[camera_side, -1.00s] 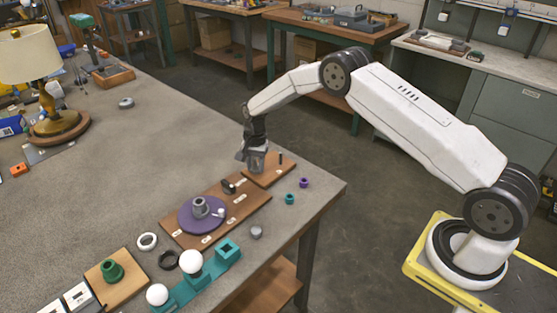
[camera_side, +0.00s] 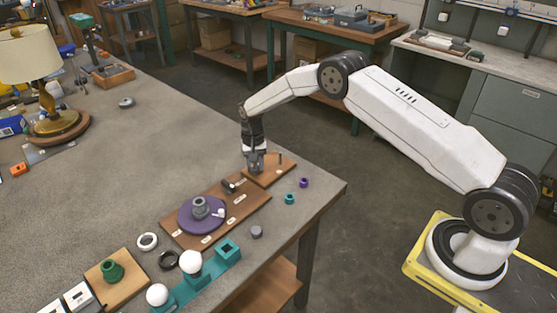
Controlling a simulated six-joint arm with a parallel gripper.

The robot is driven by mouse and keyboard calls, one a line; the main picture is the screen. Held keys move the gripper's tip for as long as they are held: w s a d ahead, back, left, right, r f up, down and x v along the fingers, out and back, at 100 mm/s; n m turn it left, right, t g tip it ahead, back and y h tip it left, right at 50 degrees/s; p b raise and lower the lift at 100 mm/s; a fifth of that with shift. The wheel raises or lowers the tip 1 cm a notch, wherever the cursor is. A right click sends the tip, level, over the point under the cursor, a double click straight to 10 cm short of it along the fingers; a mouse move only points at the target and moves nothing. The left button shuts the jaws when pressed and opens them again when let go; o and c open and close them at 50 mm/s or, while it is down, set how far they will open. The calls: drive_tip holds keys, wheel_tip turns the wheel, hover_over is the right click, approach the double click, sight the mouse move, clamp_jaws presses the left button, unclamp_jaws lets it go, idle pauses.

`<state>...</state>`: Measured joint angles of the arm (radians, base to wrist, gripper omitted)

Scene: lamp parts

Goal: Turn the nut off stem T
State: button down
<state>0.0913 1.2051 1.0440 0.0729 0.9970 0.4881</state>
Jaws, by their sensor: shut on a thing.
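My gripper (camera_side: 255,168) points down over the left part of a small wooden board (camera_side: 272,176) near the table's far right edge. Its jaws are shut on a small part at a stem's place, most likely the nut on stem T. The jaws hide the part and the stem, so I cannot tell how far up the nut sits. A thin dark stem (camera_side: 280,158) stands bare on the same board, to the right of my gripper.
A teal nut (camera_side: 289,199) and a purple nut (camera_side: 304,183) lie right of the board. A longer wooden board (camera_side: 250,201) with a purple disc (camera_side: 188,218) is close on the left. A teal holder (camera_side: 229,252) with white bulbs stands in front.

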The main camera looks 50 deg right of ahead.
drive_tip(key=n, duration=0.3)
drive_tip(key=shift+n, duration=0.3)
drive_tip(key=n, duration=0.3)
drive_tip(key=shift+h, duration=0.4)
drive_tip(key=shift+s+n, duration=0.1)
drive_tip(key=shift+n, duration=1.5)
drive_tip(key=n, duration=0.3)
drive_tip(key=shift+a+h, duration=0.1)
drive_tip(key=shift+h, duration=0.2)
drive_tip(key=n, duration=0.4)
